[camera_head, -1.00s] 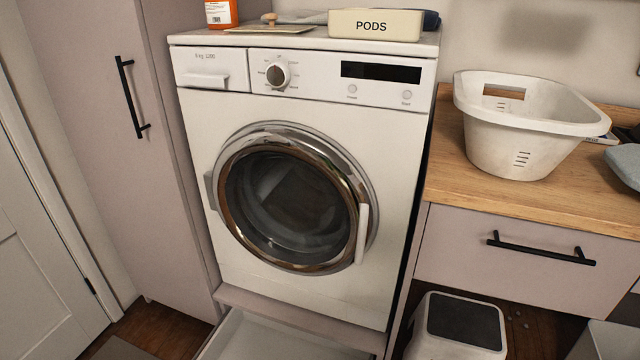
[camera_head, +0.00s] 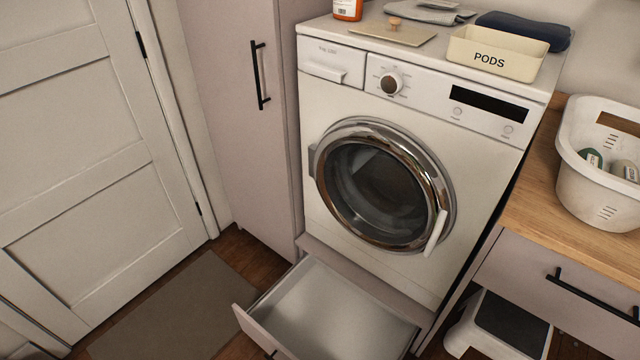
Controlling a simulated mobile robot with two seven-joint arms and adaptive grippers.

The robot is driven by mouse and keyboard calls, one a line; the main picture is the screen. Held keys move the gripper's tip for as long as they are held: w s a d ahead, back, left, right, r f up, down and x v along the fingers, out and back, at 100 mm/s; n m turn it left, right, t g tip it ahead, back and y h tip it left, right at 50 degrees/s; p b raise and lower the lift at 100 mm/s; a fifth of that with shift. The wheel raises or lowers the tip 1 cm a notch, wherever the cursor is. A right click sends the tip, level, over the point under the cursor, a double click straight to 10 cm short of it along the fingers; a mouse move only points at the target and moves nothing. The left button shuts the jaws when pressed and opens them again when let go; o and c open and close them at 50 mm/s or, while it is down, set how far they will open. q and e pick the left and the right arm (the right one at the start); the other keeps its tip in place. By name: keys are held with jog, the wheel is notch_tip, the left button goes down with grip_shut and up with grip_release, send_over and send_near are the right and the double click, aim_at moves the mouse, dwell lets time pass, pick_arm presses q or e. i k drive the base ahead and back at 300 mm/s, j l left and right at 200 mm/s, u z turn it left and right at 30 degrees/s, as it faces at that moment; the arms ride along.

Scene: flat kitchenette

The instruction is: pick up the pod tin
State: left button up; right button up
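The pod tin (camera_head: 492,63) is a cream, open-topped rectangular box marked "PODS". It stands upright on top of the washing machine (camera_head: 370,105), toward the right and close to the front edge. I see no pods in the part of its inside that shows. Neither of my grippers is in the head view.
A laundry basket (camera_head: 598,195) stands on the right counter. An open drawer (camera_head: 330,322) juts out below the washer.

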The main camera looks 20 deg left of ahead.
aim_at(518, 58)
jog(key=k+l+u, duration=0.1)
jog(key=k+u, duration=0.15)
jog(key=u, duration=0.15)
jog(key=k+u, duration=0.35)
jog(key=i+l, duration=0.05)
jog(key=i, duration=0.05)
